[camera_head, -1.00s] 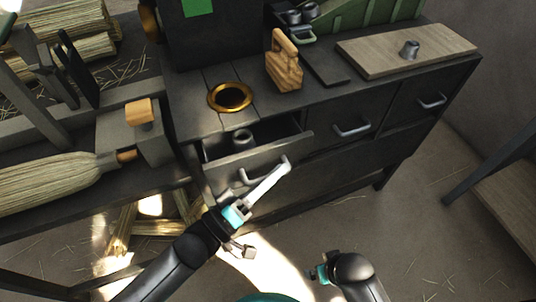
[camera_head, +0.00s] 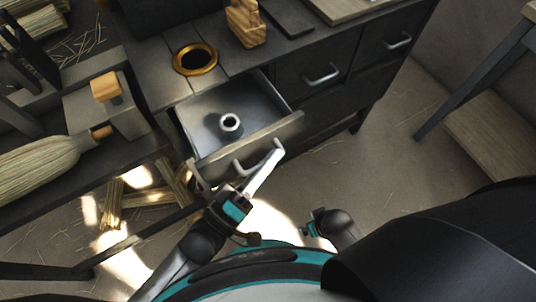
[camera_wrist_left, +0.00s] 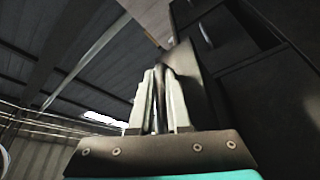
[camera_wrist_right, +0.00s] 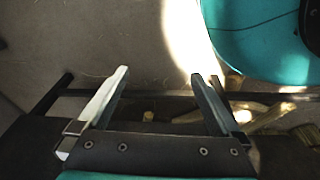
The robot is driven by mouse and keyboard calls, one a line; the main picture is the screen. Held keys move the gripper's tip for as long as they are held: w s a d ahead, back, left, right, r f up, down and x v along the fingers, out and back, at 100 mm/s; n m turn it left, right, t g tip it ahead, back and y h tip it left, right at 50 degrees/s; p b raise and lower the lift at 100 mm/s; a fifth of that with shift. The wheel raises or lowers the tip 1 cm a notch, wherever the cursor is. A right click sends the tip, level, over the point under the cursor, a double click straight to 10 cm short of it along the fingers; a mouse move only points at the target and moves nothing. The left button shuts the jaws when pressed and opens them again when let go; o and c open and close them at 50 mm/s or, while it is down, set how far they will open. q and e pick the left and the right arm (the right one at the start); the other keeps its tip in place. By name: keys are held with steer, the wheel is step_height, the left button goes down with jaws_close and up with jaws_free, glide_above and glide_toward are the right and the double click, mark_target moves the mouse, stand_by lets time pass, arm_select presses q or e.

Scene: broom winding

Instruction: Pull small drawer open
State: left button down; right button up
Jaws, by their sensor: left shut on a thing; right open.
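The small drawer (camera_head: 203,109) at the left end of the dark cabinet is pulled well out, with its inside showing. A small grey metal ring-like part (camera_head: 230,124) sits in it. My left gripper (camera_head: 274,152) is shut on the drawer's handle (camera_head: 240,168) at its right end. In the left wrist view, the fingers (camera_wrist_left: 164,80) close on a dark bar in front of the drawer face. My right gripper (camera_head: 309,229) is low by my base, away from the cabinet. In the right wrist view it is open and empty (camera_wrist_right: 160,75).
Two shut drawers with handles (camera_head: 322,76) are to the right. A straw broom (camera_head: 40,165) lies at left. Straw bundles (camera_head: 140,197) are on the floor below. A table (camera_head: 490,105) stands at right.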

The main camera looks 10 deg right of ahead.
arm_select(q)
steer(key=c, duration=0.9)
jaws_free()
steer(key=shift+a, duration=0.1)
steer(key=shift+s+a+f, duration=0.1)
steer(key=shift+s+a, duration=0.05)
steer(key=p+v, duration=0.1)
steer(key=v, duration=1.3)
steer(key=shift+s+a+f, duration=0.15)
steer(key=shift+s+a, duration=0.05)
steer(key=shift+a, duration=0.05)
arm_select(e)
steer(key=shift+s+d+f, duration=0.8)
steer(key=shift+s+f, duration=0.2)
